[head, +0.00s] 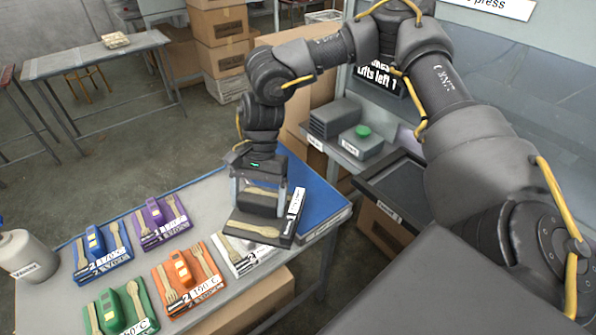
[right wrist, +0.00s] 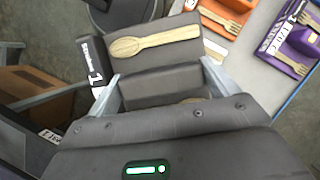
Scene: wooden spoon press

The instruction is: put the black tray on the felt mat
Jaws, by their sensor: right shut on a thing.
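The black tray (head: 236,222) carries a wooden spoon (head: 250,229) and a white label with a 1. My right gripper (head: 262,198) is shut on the tray's raised dark middle block, one finger on each side. The right wrist view shows the tray (right wrist: 190,62), the spoon (right wrist: 155,40) and the block between my fingers (right wrist: 160,86). The blue felt mat (head: 320,198) lies at the table's right end, partly hidden behind the tray and gripper. The tray overlaps the mat's left part in the picture; I cannot tell whether it touches. My left gripper is out of view.
Left of the tray, blue (head: 100,252), purple (head: 162,222), orange (head: 188,280) and green (head: 120,310) trays with wooden cutlery stand on the table. A white tray (head: 240,262) lies close by. An empty dark tray (head: 408,182) is right, beside a green button (head: 362,131).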

